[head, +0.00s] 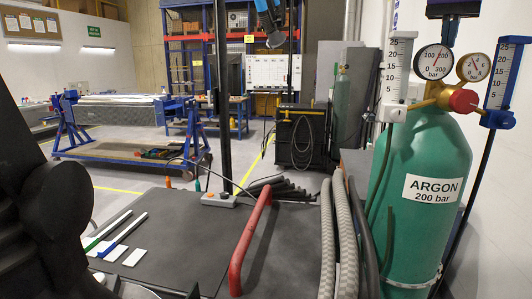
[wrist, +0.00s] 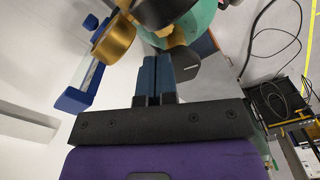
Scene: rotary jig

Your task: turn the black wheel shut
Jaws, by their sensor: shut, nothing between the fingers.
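The green argon cylinder (head: 420,165) stands at the right of the head view, with a brass valve and regulator (head: 434,94) on top. I cannot make out the black wheel for certain in either view; the gauges and my fingers may hide it. My gripper (head: 449,42) points down above the valve, behind the gauges. In the wrist view my gripper's blue fingers (wrist: 157,60) are together and empty. Beyond them show the green cylinder top (wrist: 203,18), a brass round housing (wrist: 113,42) and a black one (wrist: 160,10).
Two gauges, one black-rimmed (head: 433,61) and one brass (head: 474,67), and a red knob (head: 465,101) crowd the valve. A white flow tube (head: 396,75) and a blue one (head: 503,85) flank it. Grey hoses (head: 328,235) and a red handle (head: 250,240) are to the left.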

